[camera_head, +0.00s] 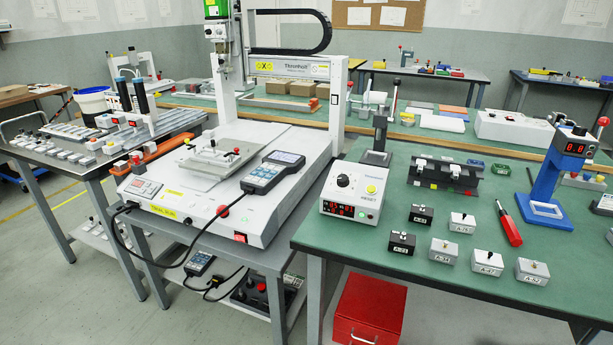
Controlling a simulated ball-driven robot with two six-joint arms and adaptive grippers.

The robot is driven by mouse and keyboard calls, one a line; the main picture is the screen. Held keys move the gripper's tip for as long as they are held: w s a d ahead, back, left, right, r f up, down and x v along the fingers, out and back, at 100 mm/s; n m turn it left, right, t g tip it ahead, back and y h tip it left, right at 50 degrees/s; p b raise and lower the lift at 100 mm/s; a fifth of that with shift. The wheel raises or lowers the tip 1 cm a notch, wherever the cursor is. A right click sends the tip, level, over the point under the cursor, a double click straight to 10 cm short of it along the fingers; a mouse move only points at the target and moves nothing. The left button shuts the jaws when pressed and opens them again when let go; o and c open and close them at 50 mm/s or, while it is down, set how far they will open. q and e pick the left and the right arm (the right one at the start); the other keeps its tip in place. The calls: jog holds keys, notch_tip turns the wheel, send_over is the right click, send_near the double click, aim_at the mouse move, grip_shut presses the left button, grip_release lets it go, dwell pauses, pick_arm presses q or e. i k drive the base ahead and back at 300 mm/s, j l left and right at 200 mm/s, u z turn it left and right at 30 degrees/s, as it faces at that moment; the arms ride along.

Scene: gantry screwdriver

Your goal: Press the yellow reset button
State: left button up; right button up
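The yellow reset button (371,188) is a small round button on the sloped top of a white control box (336,199). The word RESET is printed just below it. A black knob (343,181) sits to its left, and a red lit display (342,209) is on the box's front face. The box stands at the left front edge of the green-topped table (400,262). Nothing covers the button. Neither of my grippers shows in this view.
A gantry screwdriver machine (290,90) stands left of the box, with a handheld pendant (272,172) on its base. Right of the box are small labelled blocks (462,222), a red screwdriver (508,225) and a blue stand (556,180). A black lever press (379,135) stands behind it.

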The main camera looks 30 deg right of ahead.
aim_at(370, 189)
jog(key=k+z, duration=0.15)
jog(key=z, duration=1)
